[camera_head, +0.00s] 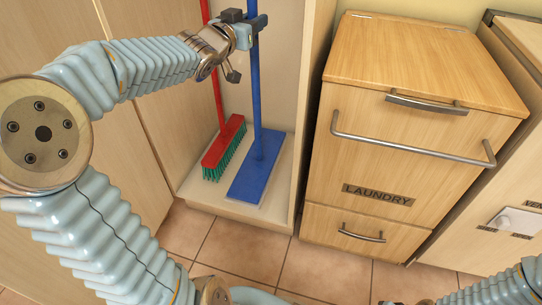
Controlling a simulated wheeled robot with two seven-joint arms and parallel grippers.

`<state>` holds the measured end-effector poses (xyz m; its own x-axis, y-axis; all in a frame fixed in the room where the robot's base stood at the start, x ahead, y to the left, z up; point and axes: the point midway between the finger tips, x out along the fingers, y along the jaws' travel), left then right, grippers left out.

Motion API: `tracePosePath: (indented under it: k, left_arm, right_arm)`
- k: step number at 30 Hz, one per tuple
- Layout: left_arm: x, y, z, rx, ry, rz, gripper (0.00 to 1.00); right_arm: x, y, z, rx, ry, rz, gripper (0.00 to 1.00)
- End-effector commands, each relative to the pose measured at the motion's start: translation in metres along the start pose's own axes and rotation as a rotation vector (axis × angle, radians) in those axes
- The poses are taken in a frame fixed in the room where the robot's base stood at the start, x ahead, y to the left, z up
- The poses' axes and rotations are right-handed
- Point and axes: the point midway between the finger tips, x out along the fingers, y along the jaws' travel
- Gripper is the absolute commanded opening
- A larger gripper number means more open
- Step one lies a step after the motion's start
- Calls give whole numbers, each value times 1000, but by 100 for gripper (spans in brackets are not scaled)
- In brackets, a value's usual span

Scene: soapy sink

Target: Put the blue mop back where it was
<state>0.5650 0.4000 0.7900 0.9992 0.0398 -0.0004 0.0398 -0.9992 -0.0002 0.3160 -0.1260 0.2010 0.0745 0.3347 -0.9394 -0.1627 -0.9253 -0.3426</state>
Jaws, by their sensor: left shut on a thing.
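The blue mop (257,172) stands upright in the open tall cupboard, its flat blue head on or just above the cupboard floor; I cannot tell whether it touches. My left gripper (254,24) is shut on the blue handle near the top of the picture. The top of the handle is cut off by the frame. A red broom (223,144) with green bristles stands close to the left of the mop in the same cupboard. My right arm shows only at the bottom right corner, and its gripper is not in view.
The cupboard floor (217,205) has a raised front edge. A wooden laundry cabinet (346,163) with metal handles stands right of the cupboard, beyond its side wall (306,118). Tiled floor (240,245) is clear in front.

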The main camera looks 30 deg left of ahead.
Motion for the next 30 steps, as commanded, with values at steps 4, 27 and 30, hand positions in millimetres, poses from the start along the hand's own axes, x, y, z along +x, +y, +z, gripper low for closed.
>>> tracePosePath:
  k: [4,27,30]
  left_arm:
    - [0,0,-2,1,4,1,0]
    - [108,-21,65,-3,2,2,0]
    - [120,-23,80,-2,3,2,0]
  right_arm:
    - [0,0,0,0,0,0,0]
    - [30,8,2,-2,-6,-6,0]
    - [33,9,1,-2,-5,-6,0]
